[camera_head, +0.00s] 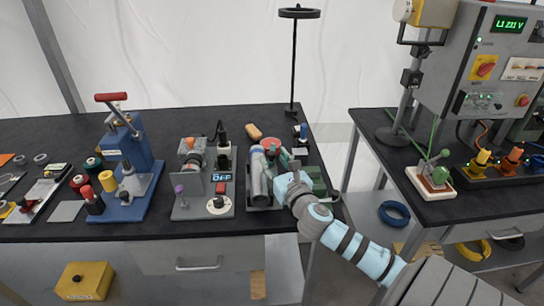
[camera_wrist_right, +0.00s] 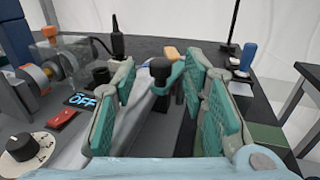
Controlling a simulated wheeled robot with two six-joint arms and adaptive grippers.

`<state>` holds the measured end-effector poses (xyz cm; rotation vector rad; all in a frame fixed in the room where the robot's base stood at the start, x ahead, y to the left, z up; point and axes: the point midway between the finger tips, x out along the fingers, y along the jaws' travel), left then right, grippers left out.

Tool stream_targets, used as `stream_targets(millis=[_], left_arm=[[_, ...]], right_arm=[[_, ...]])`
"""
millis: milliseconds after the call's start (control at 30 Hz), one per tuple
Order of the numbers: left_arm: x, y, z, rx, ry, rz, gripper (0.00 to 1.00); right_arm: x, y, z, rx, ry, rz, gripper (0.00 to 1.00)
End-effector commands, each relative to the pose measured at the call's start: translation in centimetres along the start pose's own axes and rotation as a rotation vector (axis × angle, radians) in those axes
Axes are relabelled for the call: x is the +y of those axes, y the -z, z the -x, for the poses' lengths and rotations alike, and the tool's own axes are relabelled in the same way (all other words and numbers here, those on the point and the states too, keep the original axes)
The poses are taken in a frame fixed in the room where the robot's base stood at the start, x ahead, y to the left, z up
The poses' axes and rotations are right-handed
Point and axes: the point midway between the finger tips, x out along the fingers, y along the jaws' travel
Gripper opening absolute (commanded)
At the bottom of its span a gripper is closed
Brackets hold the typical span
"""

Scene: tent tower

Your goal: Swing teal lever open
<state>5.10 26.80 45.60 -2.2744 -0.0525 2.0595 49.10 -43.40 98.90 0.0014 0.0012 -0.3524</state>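My right gripper (camera_wrist_right: 160,82) is open in the right wrist view, with teal pads on its fingers standing well apart. A short teal lever (camera_wrist_right: 172,77) with a dark round knob (camera_wrist_right: 160,66) shows between and beyond the fingers. I cannot tell whether any finger touches it. In the head view my right gripper (camera_head: 283,180) is over the right part of the left table, at the unit with a grey cylinder (camera_head: 260,176). There the arm and gripper hide much of this unit, and I cannot make out the lever clearly. My left gripper is not in view.
Left of the gripper stands a device with an OFF display (camera_head: 221,177) and a white dial (camera_head: 220,205). A blue press (camera_head: 128,160) with a red handle is further left. A black stand (camera_head: 293,65) rises behind. A gap separates the right table (camera_head: 460,207).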

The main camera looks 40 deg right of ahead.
Motion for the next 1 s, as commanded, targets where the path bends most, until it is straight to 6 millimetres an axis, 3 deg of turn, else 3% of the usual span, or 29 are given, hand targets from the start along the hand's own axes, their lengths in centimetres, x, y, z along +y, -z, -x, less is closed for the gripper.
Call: stream_targets(millis=[200, 467, 533, 733, 1000], left_arm=[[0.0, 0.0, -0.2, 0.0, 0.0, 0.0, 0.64], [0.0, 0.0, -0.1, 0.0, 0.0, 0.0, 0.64], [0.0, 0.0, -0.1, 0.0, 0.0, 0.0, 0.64], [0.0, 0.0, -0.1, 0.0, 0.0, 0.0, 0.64], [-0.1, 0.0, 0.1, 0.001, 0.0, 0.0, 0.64]], right_arm=[[-0.1, 0.0, -2.8, 0.0, 0.003, 0.0, 0.4], [-0.2, 0.0, -3.0, 0.0, 0.003, 0.001, 0.4], [-0.2, 0.0, -3.0, 0.0, 0.003, 0.001, 0.33], [-0.2, 0.0, -3.0, 0.0, 0.003, 0.001, 0.01], [-0.4, -0.2, -3.0, -0.002, -0.025, 0.004, 0.0]])
